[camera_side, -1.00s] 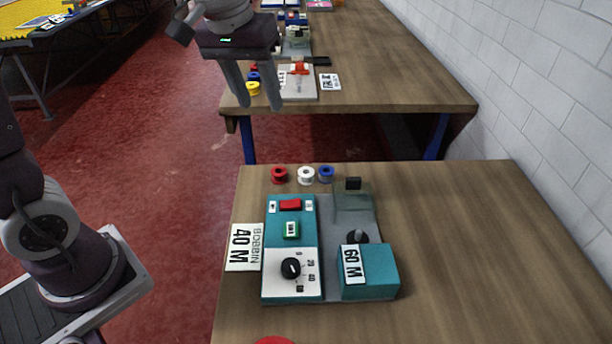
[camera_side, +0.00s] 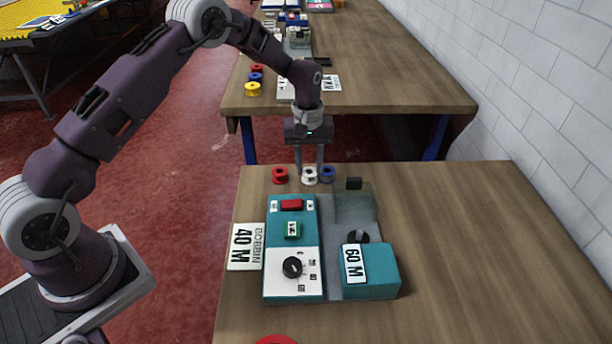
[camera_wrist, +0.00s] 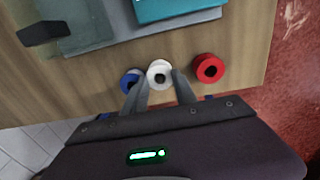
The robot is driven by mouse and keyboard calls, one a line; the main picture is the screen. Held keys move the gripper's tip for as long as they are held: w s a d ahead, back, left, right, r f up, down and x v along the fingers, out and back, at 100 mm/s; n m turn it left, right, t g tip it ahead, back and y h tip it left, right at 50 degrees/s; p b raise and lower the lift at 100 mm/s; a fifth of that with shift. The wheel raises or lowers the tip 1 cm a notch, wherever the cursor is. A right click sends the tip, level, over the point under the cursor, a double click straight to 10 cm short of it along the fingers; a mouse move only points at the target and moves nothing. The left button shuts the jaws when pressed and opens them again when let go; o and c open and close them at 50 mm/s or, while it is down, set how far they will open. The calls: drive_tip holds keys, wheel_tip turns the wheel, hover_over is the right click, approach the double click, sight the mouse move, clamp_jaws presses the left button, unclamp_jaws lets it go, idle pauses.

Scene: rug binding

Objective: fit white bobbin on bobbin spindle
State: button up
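The white bobbin (camera_side: 310,177) stands on the table behind the winder, between the red and blue bobbins. It also shows in the wrist view (camera_wrist: 158,74). My gripper (camera_side: 310,170) points down over it, its two fingers apart. In the wrist view my gripper (camera_wrist: 160,84) has one finger on each side of the white bobbin's near edge; I cannot tell whether they touch it. The left finger is close to the blue bobbin (camera_wrist: 131,80). The teal and grey bobbin winder (camera_side: 333,270) sits in front of the bobbins. I cannot make out its spindle clearly.
The red bobbin (camera_side: 280,175) stands left of the white one, the blue bobbin (camera_side: 327,174) close on its right. A clear guard with a black block (camera_side: 354,184) rises at the winder's back. A sign (camera_side: 245,247) lies left. The table's right side is clear.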

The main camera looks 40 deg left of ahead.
drive_tip(key=shift+s+a+f, duration=0.2)
drive_tip(key=shift+s+f, duration=0.1)
drive_tip(key=shift+f, duration=0.25)
drive_tip(key=shift+s+a+f, duration=0.15)
drive_tip(key=shift+s+f, duration=0.1)
drive_tip(key=shift+f, duration=0.3)
clamp_jaws()
wheel_tip(320, 180, up, 19)
drive_tip(key=s+d, duration=0.3)
drive_tip(key=d, duration=0.8)
drive_tip(key=s+d, duration=0.3)
drive_tip(key=d, duration=0.7)
drive_tip(key=shift+s+d+f, duration=0.15)
drive_tip(key=shift+d+f, duration=0.05)
drive_tip(key=shift+f, duration=1.2)
drive_tip(key=shift+s+d+f, duration=0.1)
drive_tip(key=shift+d+f, duration=0.05)
drive_tip(key=shift+f, duration=1.25)
